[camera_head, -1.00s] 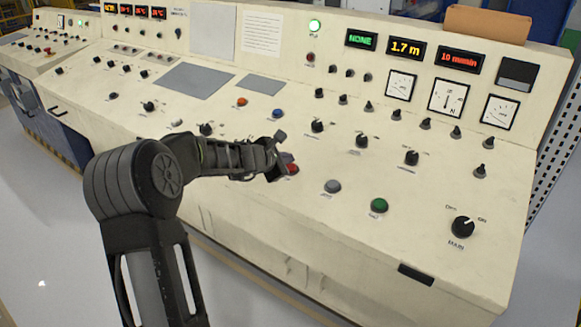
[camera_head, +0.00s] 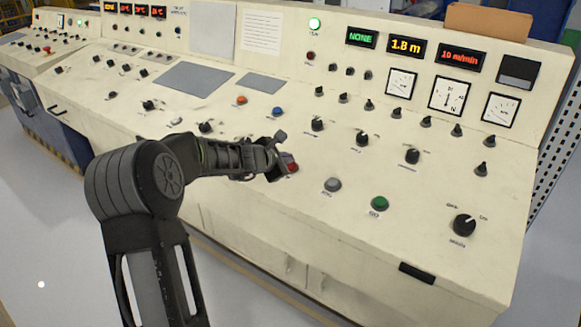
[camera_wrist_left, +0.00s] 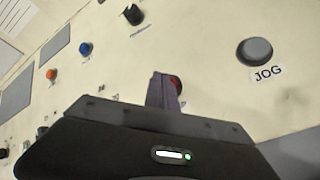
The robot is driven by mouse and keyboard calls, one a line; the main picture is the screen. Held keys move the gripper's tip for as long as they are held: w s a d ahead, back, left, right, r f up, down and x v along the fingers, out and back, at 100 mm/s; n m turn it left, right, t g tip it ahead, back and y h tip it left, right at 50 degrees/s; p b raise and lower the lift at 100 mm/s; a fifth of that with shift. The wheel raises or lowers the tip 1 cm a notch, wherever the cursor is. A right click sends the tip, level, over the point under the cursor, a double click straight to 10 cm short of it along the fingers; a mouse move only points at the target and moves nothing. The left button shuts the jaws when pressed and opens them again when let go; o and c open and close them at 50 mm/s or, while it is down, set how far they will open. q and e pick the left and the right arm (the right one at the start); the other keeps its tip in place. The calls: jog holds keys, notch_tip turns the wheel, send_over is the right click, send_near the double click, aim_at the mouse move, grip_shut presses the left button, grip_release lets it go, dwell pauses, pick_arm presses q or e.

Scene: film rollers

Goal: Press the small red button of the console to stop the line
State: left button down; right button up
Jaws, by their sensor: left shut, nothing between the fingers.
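The cream console (camera_head: 440,240) fills most of the head view. The small red button (camera_head: 293,168) is on its sloping top, left of the grey button (camera_head: 332,184). My left gripper (camera_head: 282,163) is shut and empty, with its fingertips right at the red button and partly covering it. In the left wrist view the shut fingers (camera_wrist_left: 162,92) hide part of the red button (camera_wrist_left: 176,84). I cannot tell whether the tips touch it. My right gripper is not in view.
The grey button, labelled JOG in the left wrist view (camera_wrist_left: 256,51), and a green button (camera_head: 379,203) sit to the right. Blue (camera_head: 278,112) and orange (camera_head: 241,100) buttons and several black knobs (camera_head: 317,124) stand around. Lit displays (camera_head: 405,47) are on the back panel.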

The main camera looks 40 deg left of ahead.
pick_arm(q)
jog(key=shift+w+f+b, duration=0.1)
jog(key=shift+f+b, duration=0.35)
jog(key=shift+b, duration=0.05)
dwell(0.7)
jog(key=shift+r, duration=0.1)
jog(key=shift+s+r+p, duration=0.2)
jog(key=shift+r+p, duration=0.5)
jog(key=shift+r, duration=0.1)
jog(key=shift+r, duration=0.1)
jog(key=r+p, duration=0.2)
jog(key=s+r+p, duration=0.1)
jog(key=r+p, duration=0.1)
jog(key=shift+r, duration=0.3)
dwell(0.9)
